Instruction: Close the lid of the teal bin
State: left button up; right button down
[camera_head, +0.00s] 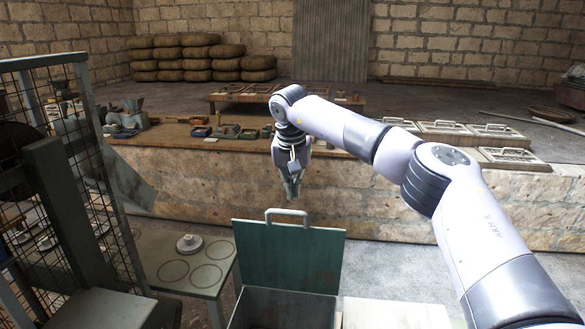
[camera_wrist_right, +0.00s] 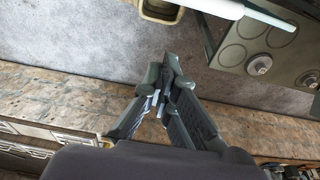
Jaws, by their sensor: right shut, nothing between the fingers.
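The teal bin (camera_head: 283,308) stands at the bottom centre of the head view, its top open. Its teal lid (camera_head: 288,258) is raised upright at the back of the bin, with a pale handle (camera_head: 288,211) on its upper edge. My right gripper (camera_head: 291,196) points down just above the handle in the head view; whether it touches it I cannot tell. In the right wrist view my right gripper (camera_wrist_right: 168,62) has its fingertips together with nothing between them, over grey floor. A pale bar and a thin light edge cross the top of that view. My left gripper is not visible.
A low table (camera_head: 200,268) with ring marks and a small disc stands left of the bin. A mesh guard frame (camera_head: 75,180) is at the far left. A stone ledge (camera_head: 390,200) runs behind, carrying trays and parts. Grey floor lies between ledge and bin.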

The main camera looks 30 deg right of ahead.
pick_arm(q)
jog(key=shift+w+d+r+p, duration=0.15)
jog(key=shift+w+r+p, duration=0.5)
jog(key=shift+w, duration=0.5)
pick_arm(e)
jog(key=s, duration=0.1)
jog(key=s+a, duration=0.2)
jog(key=shift+a+f, duration=0.15)
jog(key=shift+f, duration=0.1)
